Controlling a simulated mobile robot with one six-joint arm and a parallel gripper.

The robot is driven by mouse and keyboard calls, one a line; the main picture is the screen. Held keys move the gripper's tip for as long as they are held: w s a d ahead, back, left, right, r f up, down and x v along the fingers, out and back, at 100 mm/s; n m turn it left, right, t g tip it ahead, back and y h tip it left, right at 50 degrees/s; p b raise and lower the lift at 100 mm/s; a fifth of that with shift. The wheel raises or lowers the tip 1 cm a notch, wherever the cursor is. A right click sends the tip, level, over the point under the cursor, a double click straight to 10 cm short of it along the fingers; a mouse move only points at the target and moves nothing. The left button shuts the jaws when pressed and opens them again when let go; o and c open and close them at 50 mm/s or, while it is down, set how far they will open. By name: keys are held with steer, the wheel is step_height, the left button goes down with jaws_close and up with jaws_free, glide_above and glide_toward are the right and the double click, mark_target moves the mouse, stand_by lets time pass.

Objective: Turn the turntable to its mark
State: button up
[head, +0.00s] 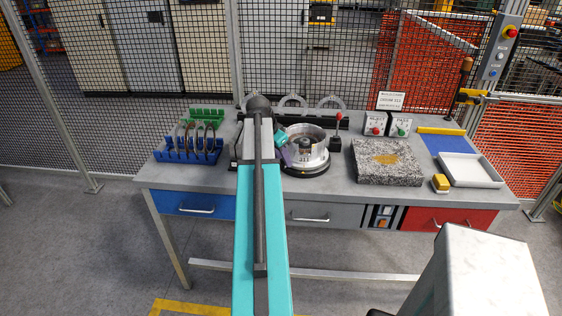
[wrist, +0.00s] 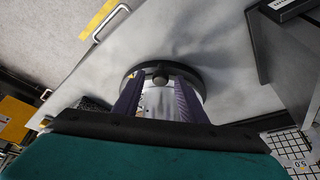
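The turntable (head: 306,170) sits at the middle of the bench, a dark round base with a silver ringed drum (head: 307,150) on top. A small yellow mark shows at its front edge. My gripper (head: 284,155), teal with purple fingers, is at the left side of the turntable. Contact with the knob is not clear. My arm hides part of the bench.
A blue rack (head: 188,156) of curved parts stands at the left. Right of the turntable are a red-knobbed lever (head: 337,132), a speckled stone slab (head: 387,165), a yellow block (head: 440,183) and a white tray (head: 470,171). Mesh fencing stands behind the bench.

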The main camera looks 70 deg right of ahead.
steer(key=shift+r, duration=0.1)
steer(key=b+v, duration=0.3)
steer(key=v, duration=1)
steer(key=shift+r, duration=0.3)
steer(key=shift+w+a, duration=0.15)
steer(key=shift+a, duration=0.05)
